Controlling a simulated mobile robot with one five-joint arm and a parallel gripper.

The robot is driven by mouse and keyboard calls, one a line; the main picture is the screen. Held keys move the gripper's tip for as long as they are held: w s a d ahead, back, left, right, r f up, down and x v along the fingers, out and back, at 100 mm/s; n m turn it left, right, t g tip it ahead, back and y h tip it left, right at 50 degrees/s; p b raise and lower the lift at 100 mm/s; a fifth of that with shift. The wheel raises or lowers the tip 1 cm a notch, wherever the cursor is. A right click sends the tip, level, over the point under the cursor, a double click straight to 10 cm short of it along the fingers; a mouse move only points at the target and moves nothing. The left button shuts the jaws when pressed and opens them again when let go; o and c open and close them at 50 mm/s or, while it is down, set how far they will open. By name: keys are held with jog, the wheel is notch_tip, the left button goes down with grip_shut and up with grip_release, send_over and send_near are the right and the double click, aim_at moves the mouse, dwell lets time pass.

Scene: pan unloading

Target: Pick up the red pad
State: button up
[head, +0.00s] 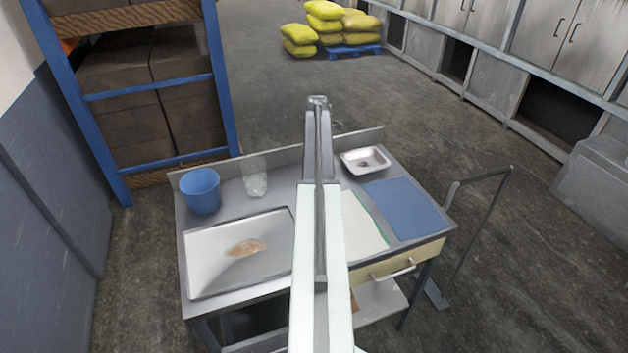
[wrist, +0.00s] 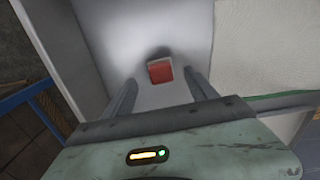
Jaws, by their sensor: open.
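The red pad (wrist: 160,71) lies on the pale grey table top in the wrist view. It is small and blocky, with a paler side and a dark shadow behind it. My gripper (wrist: 161,80) is open and empty, with one finger on each side of the pad in the picture. I cannot tell how far the fingertips are above it. In the head view my arm reaches out over the middle of the table (head: 230,212), and the pad does not show there.
A blue cup (head: 200,190), a clear glass (head: 255,178) and a tray (head: 205,270) with a brownish item stand left of my arm. A metal dish (head: 364,161), a blue mat (head: 407,207) and a white sheet (head: 362,222) lie right. The table has a raised back edge (head: 360,139).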

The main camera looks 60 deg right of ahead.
jog(key=f+b, duration=0.5)
jog(key=shift+w+a+f, duration=0.1)
jog(key=shift+a+f, duration=0.05)
jog(key=shift+a, duration=0.05)
jog(key=shift+r, duration=0.2)
jog(key=shift+c, duration=0.3)
jog(key=c, duration=1.4)
jog(key=shift+r+p, duration=0.1)
jog(key=shift+p, duration=0.2)
jog(key=r+p, duration=0.3)
jog(key=shift+s+a+r+p, duration=0.3)
jog(key=shift+r+p, duration=0.1)
jog(key=s+a, duration=0.7)
jog(key=s+a+r+p, duration=0.1)
jog(key=s+a, duration=0.2)
jog(key=s, duration=0.1)
jog(key=shift+a, duration=0.35)
jog(key=shift+w, duration=0.1)
